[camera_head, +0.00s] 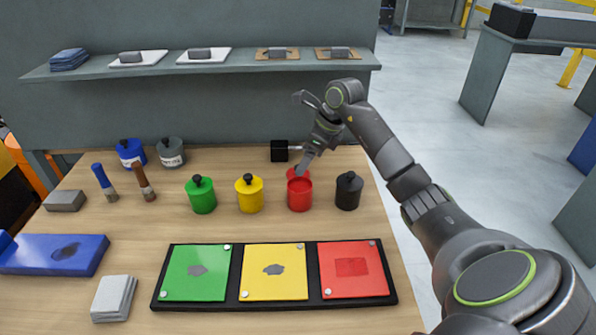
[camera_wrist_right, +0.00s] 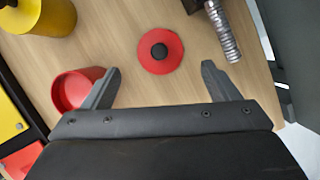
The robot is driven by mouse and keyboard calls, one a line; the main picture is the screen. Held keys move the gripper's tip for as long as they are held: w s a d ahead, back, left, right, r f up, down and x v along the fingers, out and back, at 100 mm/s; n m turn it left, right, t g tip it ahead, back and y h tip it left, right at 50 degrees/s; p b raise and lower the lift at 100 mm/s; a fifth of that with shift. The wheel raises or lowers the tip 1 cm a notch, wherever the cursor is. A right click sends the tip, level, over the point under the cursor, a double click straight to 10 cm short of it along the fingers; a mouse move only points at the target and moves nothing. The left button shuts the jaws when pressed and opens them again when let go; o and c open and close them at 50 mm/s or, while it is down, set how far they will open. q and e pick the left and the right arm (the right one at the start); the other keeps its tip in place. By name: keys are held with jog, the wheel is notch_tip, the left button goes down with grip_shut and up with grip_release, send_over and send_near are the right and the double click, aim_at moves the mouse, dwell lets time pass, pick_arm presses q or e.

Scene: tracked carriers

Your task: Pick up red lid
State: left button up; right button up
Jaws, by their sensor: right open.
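The red lid (camera_wrist_right: 174,61) is a round disc with a black knob in the middle. It lies on the wooden table behind the red canister (camera_head: 299,196); in the head view only part of the lid (camera_head: 293,173) shows past my gripper and the canister. The red canister stands upright without a lid and also shows in the right wrist view (camera_wrist_right: 70,92). My right gripper (camera_head: 305,172) is open and empty above the table; in the wrist view the lid is ahead of its spread fingertips (camera_wrist_right: 160,70), roughly centred between them. My left gripper is not in view.
Green (camera_head: 202,198), yellow (camera_head: 249,197) and black (camera_head: 348,193) lidded canisters stand in a row with the red one. A black block with a ribbed metal rod (camera_wrist_right: 225,35) lies right of the lid. A black tray (camera_head: 312,301) with coloured plates is in front.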

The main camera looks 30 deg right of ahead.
jog(key=x, duration=0.4)
jog(key=shift+w+a+f, duration=0.15)
jog(key=shift+c, duration=0.3)
jog(key=c, duration=1.1)
jog(key=shift+o, duration=0.2)
